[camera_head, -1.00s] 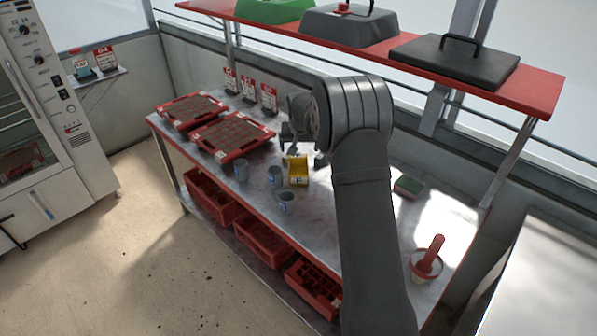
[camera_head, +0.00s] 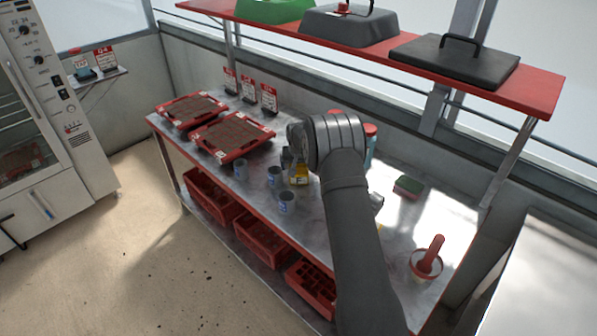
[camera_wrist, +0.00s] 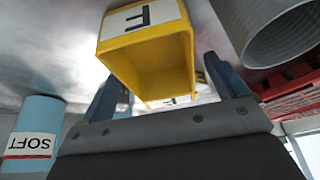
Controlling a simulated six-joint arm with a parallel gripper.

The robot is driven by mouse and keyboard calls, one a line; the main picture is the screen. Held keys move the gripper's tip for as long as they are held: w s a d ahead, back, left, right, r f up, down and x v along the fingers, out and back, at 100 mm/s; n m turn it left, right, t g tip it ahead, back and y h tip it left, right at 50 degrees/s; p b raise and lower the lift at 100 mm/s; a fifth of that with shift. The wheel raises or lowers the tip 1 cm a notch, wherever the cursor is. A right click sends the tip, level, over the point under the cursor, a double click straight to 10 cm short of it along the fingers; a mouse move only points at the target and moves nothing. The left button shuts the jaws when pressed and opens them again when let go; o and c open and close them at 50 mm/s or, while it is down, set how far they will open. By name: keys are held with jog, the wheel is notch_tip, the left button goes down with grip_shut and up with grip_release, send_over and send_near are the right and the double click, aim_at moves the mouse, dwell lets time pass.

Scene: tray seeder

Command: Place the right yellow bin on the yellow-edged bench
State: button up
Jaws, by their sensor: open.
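A yellow bin (camera_head: 301,178) with a white label stands on the red-edged bench (camera_head: 268,216), partly covered by my gripper (camera_head: 291,158). In the wrist view, this yellow bin (camera_wrist: 146,48) is near and between the lines of my two open fingers (camera_wrist: 165,88). The fingers have not closed on it, and I cannot tell if they touch it. A second white label with yellow around it shows behind, low between the fingers. A small yellow patch (camera_head: 379,229) shows beside my arm, mostly hidden. No yellow-edged bench is in view.
Several grey-blue cups (camera_head: 286,203) stand left of and in front of the bin. Red trays (camera_head: 233,137) lie further left. A blue container labelled SOFT (camera_wrist: 35,125) is close to the gripper. A red shelf (camera_head: 420,68) hangs above the bench's back.

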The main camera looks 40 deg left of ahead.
jog(key=shift+w+a+f, duration=0.1)
jog(key=shift+a+f, duration=0.05)
jog(key=shift+f, duration=0.3)
jog(key=c, duration=1.2)
jog(key=shift+c, duration=0.2)
jog(key=shift+r, duration=0.15)
jog(key=r, duration=0.4)
jog(key=shift+w+d+r, duration=0.2)
jog(key=shift+d, duration=0.05)
jog(key=w+d+r, duration=0.3)
jog(key=d+r, duration=0.3)
jog(key=d, duration=0.4)
jog(key=shift+w+d+r, duration=0.15)
jog(key=shift+w+d, duration=0.1)
jog(key=shift+w, duration=0.15)
